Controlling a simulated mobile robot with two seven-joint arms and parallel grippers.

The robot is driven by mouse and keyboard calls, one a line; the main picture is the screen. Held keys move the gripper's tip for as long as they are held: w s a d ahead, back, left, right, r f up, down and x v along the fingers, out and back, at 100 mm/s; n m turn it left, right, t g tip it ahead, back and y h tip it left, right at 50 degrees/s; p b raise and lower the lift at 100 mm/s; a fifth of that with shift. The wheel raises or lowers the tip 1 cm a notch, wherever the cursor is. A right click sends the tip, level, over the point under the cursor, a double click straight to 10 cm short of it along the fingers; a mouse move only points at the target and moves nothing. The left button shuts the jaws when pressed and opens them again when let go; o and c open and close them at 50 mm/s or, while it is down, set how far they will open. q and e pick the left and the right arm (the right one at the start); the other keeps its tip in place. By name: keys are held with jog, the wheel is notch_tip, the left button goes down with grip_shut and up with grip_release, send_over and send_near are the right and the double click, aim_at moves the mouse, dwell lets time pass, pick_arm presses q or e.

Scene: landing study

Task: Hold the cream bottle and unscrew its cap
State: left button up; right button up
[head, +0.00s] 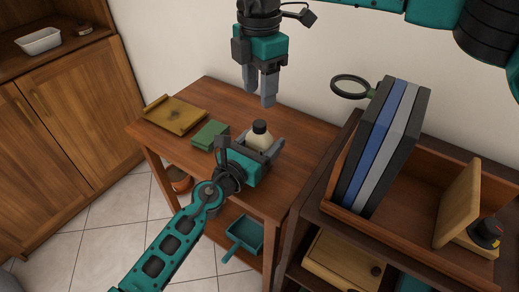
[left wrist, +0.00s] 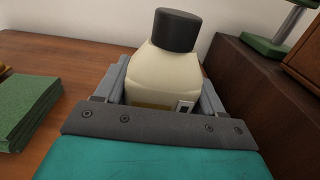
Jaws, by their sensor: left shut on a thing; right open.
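The cream bottle (head: 257,141) stands upright on the wooden table, with its dark cap (head: 260,127) on top. My left gripper (head: 264,147) is shut on the bottle's body from the near side. In the left wrist view the bottle (left wrist: 172,75) sits between the two grey fingers, its lower part hidden by the gripper, and the dark cap (left wrist: 177,30) is on it. My right gripper (head: 259,88) points down above and behind the bottle. It is open and empty, apart from the cap.
On the table (head: 297,122), a green block (head: 210,135) and a wooden tray (head: 174,115) lie left of the bottle. To the right, a shelf unit holds upright binders (head: 378,150) and a magnifier (head: 352,87). The tabletop right of the bottle is bare.

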aim_at(259, 123)
pick_arm(q)
jog(key=c, duration=0.7)
grip_shut()
pick_arm(e)
jog(key=shift+s+a, duration=0.1)
jog(key=shift+a, duration=0.05)
jog(key=shift+f, duration=0.25)
notch_tip(259, 123, down, 8)
jog(key=shift+r, duration=0.25)
jog(key=shift+c, duration=0.2)
grip_shut()
